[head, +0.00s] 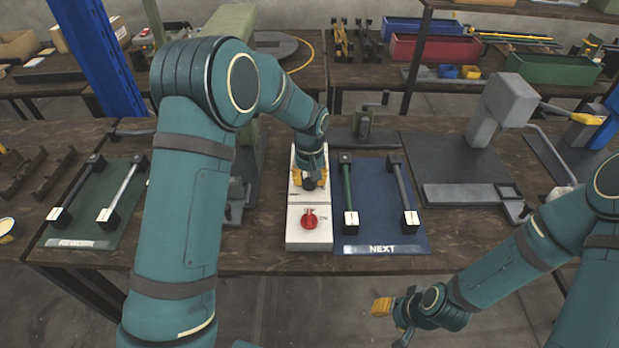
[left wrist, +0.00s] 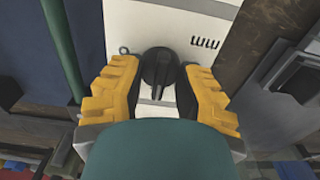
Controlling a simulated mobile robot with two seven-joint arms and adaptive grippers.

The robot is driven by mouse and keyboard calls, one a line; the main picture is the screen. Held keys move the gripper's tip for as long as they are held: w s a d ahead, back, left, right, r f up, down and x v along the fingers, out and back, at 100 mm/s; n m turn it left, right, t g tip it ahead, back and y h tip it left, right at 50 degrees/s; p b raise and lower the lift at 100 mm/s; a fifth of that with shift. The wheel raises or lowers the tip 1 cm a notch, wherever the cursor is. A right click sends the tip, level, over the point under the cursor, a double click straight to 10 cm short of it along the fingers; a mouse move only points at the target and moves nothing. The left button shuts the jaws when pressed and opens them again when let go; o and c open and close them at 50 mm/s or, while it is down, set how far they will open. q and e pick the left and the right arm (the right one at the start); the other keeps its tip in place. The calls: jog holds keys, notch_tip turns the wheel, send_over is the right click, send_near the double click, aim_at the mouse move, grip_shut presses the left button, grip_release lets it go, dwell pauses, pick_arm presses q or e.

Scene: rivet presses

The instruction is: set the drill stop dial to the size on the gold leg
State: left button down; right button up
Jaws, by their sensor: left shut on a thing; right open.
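The white control box (head: 294,240) stands on the bench and carries a black dial and a red knob (head: 309,219). My left gripper (head: 309,182) reaches down over its rear part and is shut on the black dial. In the left wrist view the black dial (left wrist: 158,68) sits between the yellow fingers of my left gripper (left wrist: 158,82). My right gripper (head: 388,316) is open and empty in front of the bench. I cannot make out a gold leg.
A blue mat (head: 380,205) marked NEXT, right of the box, holds a green rod (head: 347,185) and a grey rod (head: 400,185), both with white tags. A green mat (head: 85,215) at left holds two more rods. A grey press (head: 495,115) stands at right.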

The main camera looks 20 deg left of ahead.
aim_at(309, 178)
pick_arm(q)
jog(key=shift+s+f, duration=0.25)
jog(key=shift+f, duration=0.05)
jog(key=shift+c, duration=2.1)
grip_release()
jog(key=shift+w, duration=0.1)
jog(key=shift+r, duration=0.1)
jog(key=shift+w+r, duration=0.1)
jog(key=shift+r, duration=0.05)
jog(key=shift+r, duration=0.35)
notch_tip(309, 178, up, 11)
jog(key=shift+r, duration=0.1)
